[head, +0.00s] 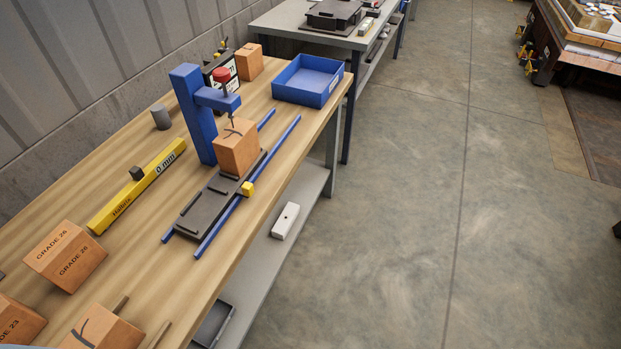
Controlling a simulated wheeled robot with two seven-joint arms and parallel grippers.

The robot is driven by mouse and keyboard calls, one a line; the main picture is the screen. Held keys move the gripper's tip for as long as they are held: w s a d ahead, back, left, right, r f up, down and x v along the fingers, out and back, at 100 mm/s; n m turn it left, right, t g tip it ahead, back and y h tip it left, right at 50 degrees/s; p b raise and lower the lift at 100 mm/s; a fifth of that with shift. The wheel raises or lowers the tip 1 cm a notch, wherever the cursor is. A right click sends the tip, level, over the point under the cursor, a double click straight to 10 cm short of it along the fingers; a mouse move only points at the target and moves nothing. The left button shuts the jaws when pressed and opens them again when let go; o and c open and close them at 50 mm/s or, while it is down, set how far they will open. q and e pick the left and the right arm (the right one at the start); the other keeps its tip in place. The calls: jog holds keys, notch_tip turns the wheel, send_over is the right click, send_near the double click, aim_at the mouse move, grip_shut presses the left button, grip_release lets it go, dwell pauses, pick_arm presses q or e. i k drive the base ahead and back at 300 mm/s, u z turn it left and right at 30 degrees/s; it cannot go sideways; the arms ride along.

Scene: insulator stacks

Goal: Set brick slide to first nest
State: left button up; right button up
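The slide is a dark grey plate (207,207) lying on two parallel blue rails (221,228) on the wooden bench. A yellow knob (247,188) sits at its right side. An orange-brown brick (237,148) with a dark curved mark on top stands on the far part of the slide. A blue stand (194,115) with a red-topped probe (222,76) reaches over this brick; whether the probe tip touches it I cannot tell. The nests cannot be made out clearly. Neither of my grippers is in view.
A yellow gauge bar (137,186) and a grey cylinder (161,117) are left of the slide. Bricks marked GRADE (66,257) and a marked brick (103,330) are at the near left. A blue tray (308,80) and another brick (249,62) are at the far end.

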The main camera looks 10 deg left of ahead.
aim_at(203, 212)
jog(key=z, duration=0.6)
jog(key=i, duration=0.65)
jog(key=u, duration=3)
